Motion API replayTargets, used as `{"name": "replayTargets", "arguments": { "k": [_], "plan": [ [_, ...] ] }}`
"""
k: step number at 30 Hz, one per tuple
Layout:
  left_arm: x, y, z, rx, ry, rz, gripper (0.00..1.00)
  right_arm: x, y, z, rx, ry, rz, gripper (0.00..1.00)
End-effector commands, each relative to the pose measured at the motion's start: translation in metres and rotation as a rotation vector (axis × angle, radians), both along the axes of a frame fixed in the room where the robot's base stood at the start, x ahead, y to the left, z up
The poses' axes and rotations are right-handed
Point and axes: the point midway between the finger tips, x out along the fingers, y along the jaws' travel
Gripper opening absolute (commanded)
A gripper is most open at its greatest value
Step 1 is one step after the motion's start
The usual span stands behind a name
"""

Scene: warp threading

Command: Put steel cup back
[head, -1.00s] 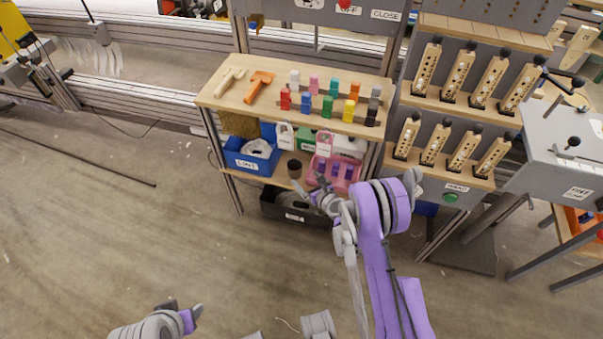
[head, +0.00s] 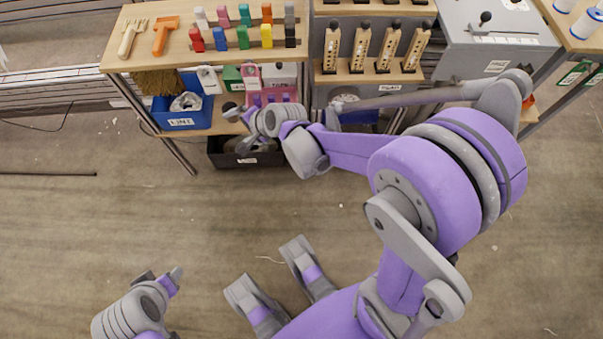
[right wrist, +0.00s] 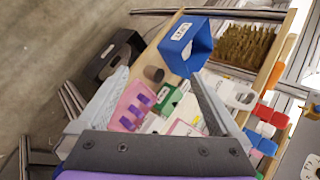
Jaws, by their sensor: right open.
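A small dark grey cup (right wrist: 154,74), likely the steel cup, stands on the wooden lower shelf between the blue bin and the pink box in the right wrist view. In the head view my right gripper and arm hide it. My right gripper (head: 236,124) reaches in at the lower shelf. In its wrist view (right wrist: 160,84) the fingers are spread, with the cup seen between their tips, apart from them. Nothing is held. My left gripper (head: 161,275) is at the lower left of the head view, over the floor, its fingertips apart and empty.
The blue bin (right wrist: 188,45) and the pink box (right wrist: 130,105) flank the cup. A black bin (right wrist: 112,55) sits below the shelf. The upper shelf (head: 150,62) holds coloured blocks and tools above. The open floor (head: 120,215) in front is clear.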

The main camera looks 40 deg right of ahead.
Motion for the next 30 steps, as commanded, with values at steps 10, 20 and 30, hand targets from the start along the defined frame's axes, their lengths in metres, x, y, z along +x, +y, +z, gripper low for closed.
{"name": "replayTargets", "arguments": {
  "k": [10,20,30],
  "plan": [
    [0.000,0.000,0.000,0.000,0.000,0.000,0.50,-0.157,-0.005,0.035,-0.625,0.052,0.663,1.00],
    [0.000,0.000,0.000,0.000,0.000,0.000,0.50,-0.238,-0.025,0.029,-0.915,0.108,1.044,1.00],
    [0.000,0.000,0.000,0.000,0.000,0.000,0.50,-0.242,-0.027,0.029,-0.929,0.112,1.065,1.00]
  ]
}}
